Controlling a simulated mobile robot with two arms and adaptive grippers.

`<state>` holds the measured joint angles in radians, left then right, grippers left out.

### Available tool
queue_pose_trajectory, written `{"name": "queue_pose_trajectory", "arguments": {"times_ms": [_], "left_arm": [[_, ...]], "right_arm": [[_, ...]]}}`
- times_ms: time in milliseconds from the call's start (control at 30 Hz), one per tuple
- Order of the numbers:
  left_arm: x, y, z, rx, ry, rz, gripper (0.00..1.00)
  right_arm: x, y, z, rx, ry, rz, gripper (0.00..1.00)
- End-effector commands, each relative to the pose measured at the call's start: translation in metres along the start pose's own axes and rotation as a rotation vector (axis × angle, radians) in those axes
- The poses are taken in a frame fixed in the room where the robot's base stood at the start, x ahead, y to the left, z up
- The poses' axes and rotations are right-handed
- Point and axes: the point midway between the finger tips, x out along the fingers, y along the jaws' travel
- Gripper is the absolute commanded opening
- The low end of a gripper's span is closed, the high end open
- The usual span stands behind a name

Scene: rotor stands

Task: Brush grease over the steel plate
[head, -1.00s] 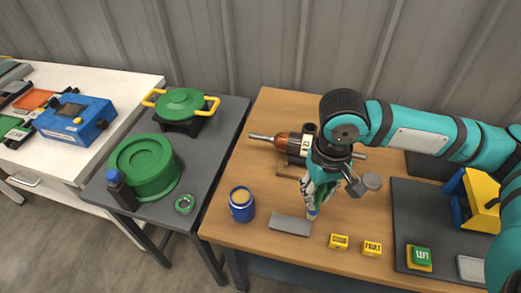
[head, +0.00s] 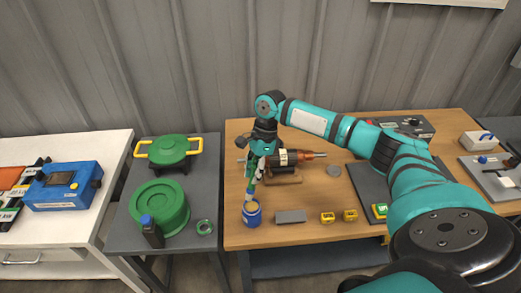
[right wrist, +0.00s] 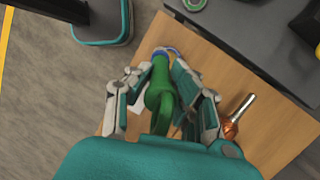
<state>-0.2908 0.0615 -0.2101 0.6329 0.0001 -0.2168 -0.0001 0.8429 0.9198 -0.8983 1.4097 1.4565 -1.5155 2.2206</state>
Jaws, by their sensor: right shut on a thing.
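My right gripper (head: 258,172) is shut on a green-handled brush (right wrist: 160,90). In the head view the brush points down, with its lower end at the mouth of the blue grease tin (head: 252,213). I cannot tell how deep it reaches. In the right wrist view the tin's blue rim (right wrist: 172,51) shows just past the brush, partly hidden. The steel plate (head: 291,216), a flat grey block, lies on the wooden table just right of the tin. My left gripper is not in view.
A rotor on a stand (head: 285,163) stands behind the gripper. A grey table (head: 120,235) on the left holds a green round part (head: 160,207) and a green pot (head: 169,149).

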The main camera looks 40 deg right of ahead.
Motion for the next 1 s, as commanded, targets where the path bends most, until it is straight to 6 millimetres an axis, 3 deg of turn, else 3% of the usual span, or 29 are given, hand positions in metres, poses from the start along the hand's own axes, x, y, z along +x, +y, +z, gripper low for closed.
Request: {"name": "queue_pose_trajectory", "arguments": {"times_ms": [33, 100, 367, 567, 833, 1000], "left_arm": [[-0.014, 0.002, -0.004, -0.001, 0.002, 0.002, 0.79], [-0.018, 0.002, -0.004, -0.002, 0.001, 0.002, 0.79], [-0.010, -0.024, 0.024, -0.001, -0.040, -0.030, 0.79], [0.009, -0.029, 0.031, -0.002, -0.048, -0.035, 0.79], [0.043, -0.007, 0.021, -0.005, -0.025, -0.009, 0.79], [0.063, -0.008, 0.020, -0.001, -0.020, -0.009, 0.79]], "right_arm": [[-0.009, -0.003, -0.008, 0.084, -0.026, -0.012, 0.00], [-0.011, -0.009, -0.018, 0.167, -0.053, -0.032, 0.00], [-0.002, -0.016, -0.027, 0.231, -0.076, -0.051, 0.00], [0.011, -0.017, -0.031, 0.228, -0.075, -0.050, 0.00], [0.032, -0.021, -0.036, 0.226, -0.075, -0.052, 0.00], [0.043, -0.022, -0.039, 0.225, -0.075, -0.051, 0.00]]}}
